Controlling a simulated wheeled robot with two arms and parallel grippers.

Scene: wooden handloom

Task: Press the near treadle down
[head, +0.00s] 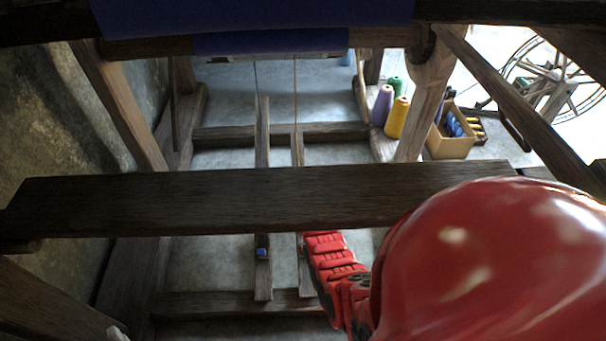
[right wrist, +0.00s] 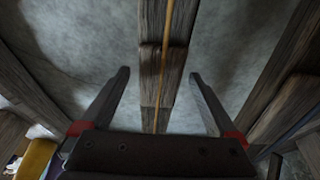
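Two long narrow wooden treadles lie side by side under the loom. The right treadle (head: 298,150), on my right arm's side, has a yellowish cord (head: 295,88) rising from it. The left treadle (head: 263,185) has a dark cord and a small blue mark (head: 262,253). My right arm reaches down beside the right treadle, and the bench plank hides its gripper in the head view. In the right wrist view my right gripper (right wrist: 158,82) is open and empty. The right treadle (right wrist: 153,65) and its cord show between the spread fingers; contact cannot be told.
A wide dark bench plank (head: 250,200) crosses above the treadles. Floor beams (head: 215,303) and slanted posts (head: 118,105) frame the space. Thread cones (head: 397,117) and a box (head: 450,140) stand at the right, near a spoked wheel (head: 560,75). Bare floor shows beside the treadles.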

